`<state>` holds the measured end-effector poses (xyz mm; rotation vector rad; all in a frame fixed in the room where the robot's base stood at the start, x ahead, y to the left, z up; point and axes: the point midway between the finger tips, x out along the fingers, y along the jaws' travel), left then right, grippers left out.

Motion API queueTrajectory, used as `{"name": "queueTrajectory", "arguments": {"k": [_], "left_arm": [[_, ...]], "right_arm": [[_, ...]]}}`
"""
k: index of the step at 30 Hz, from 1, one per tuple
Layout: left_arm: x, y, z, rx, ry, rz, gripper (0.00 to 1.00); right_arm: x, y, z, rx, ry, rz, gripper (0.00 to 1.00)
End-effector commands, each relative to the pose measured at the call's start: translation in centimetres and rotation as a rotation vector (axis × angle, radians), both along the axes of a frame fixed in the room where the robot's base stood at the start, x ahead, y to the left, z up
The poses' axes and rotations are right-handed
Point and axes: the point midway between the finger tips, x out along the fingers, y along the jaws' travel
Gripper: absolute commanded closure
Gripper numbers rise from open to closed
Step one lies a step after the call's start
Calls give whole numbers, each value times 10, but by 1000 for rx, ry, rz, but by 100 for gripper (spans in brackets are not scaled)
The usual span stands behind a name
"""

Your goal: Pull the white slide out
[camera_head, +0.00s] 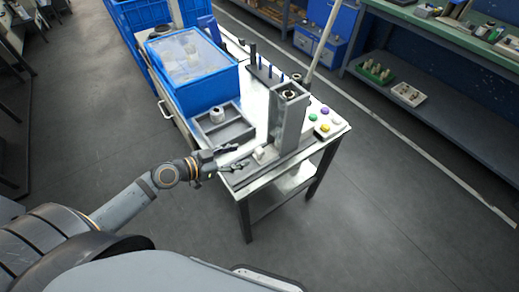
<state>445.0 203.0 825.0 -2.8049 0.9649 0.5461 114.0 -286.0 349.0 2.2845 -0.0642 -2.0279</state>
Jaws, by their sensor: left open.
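The small white slide (259,155) sits at the foot of the grey upright machine housing (288,117), near the front of the bench. My left gripper (240,156) reaches in from the left over the bench's near edge. Its two dark fingers are spread apart, with the tips just left of the white slide. I see nothing between the fingers. Whether a fingertip touches the slide is too small to tell. My right gripper is not in view.
The bench top (262,105) also carries a blue crate (205,95), a grey tray (238,132) with a metal roll (217,115), and several coloured buttons (325,119) on the right. A pale pole (324,42) rises behind. The floor in front is clear.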

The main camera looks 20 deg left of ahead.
Motion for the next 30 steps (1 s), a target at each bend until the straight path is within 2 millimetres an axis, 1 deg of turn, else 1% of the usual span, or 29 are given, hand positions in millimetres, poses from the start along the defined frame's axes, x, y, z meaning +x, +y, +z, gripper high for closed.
{"name": "queueTrajectory", "arguments": {"k": [1,3,5,8,12,15,19,27,28,30], "left_arm": [[6,-5,-2,-9,-4,5,47],[14,-10,-5,-9,-3,5,47],[21,-15,-8,-9,-3,7,47],[32,-26,-14,-10,-1,4,47],[49,-38,-22,-7,0,3,47],[58,-45,-28,-4,1,4,47],[65,-51,-32,-2,2,1,47],[66,-52,-34,0,2,0,47],[66,-52,-34,0,2,0,49],[66,-52,-34,0,1,0,58]], "right_arm": [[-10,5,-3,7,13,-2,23],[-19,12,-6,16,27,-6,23],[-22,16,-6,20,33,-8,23],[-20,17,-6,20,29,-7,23],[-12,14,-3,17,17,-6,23],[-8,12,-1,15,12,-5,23],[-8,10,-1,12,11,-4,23],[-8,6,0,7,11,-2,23],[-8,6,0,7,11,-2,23],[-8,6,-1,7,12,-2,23]]}}
